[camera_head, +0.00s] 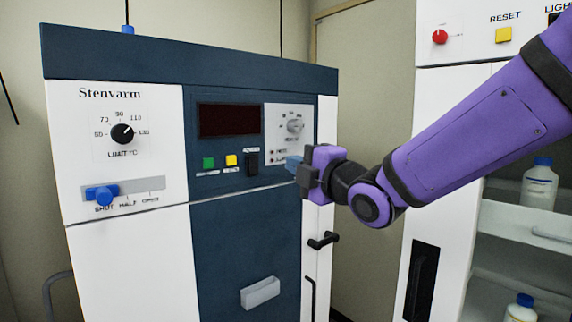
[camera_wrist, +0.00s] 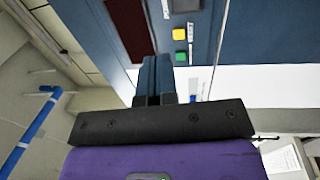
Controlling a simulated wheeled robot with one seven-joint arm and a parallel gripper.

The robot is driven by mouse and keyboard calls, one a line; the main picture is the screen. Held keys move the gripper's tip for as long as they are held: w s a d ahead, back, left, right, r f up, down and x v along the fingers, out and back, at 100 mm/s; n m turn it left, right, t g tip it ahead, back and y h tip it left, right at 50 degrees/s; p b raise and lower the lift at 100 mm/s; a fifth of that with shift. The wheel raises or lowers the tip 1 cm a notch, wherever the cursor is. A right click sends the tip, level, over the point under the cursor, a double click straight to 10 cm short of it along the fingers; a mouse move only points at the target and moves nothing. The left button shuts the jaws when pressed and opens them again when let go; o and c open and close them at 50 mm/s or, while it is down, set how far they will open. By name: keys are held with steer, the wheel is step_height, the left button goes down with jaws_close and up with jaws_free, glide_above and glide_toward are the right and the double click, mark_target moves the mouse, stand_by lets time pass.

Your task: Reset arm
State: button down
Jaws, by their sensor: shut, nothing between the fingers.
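My gripper (camera_head: 293,165) is at the end of my purple arm in the head view. Its blue fingers are shut with nothing between them and point left at the dryer front, just right of the black power switch (camera_head: 251,163). I cannot tell whether the fingertips touch the panel. In the wrist view the closed fingers (camera_wrist: 155,78) stand before the blue panel. The freeze dryer (camera_head: 245,230) is white and dark blue. Its green button (camera_head: 208,163) and yellow button (camera_head: 231,160) also show in the wrist view.
A black temperature dial (camera_head: 122,134) and a blue slider (camera_head: 102,194) at the shut end are on the dryer's left. A black door handle (camera_head: 323,240) sticks out below my gripper. At right stands a white cabinet (camera_head: 440,215) with bottles (camera_head: 540,185) on open shelves.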

steer(key=shift+s+d, duration=0.2)
steer(key=shift+s, duration=0.1)
steer(key=s+d+f+m+g+h, duration=0.25)
steer(key=d+m+h, duration=0.25)
steer(key=d+m, duration=0.25)
steer(key=s+d+f+m+g+h, duration=0.1)
steer(key=s+d+f+m+h, duration=0.1)
steer(key=s+d+m+h, duration=0.35)
steer(key=s+d+f+m+g, duration=0.3)
steer(key=s+d+m, duration=0.2)
steer(key=s, duration=0.3)
steer(key=s+d+f+m+g, duration=0.3)
steer(key=s+d+m, duration=0.2)
steer(key=s+m, duration=0.2)
steer(key=shift+s+d+g+h, duration=0.35)
steer(key=shift+s+d+h, duration=0.1)
steer(key=shift+s, duration=0.15)
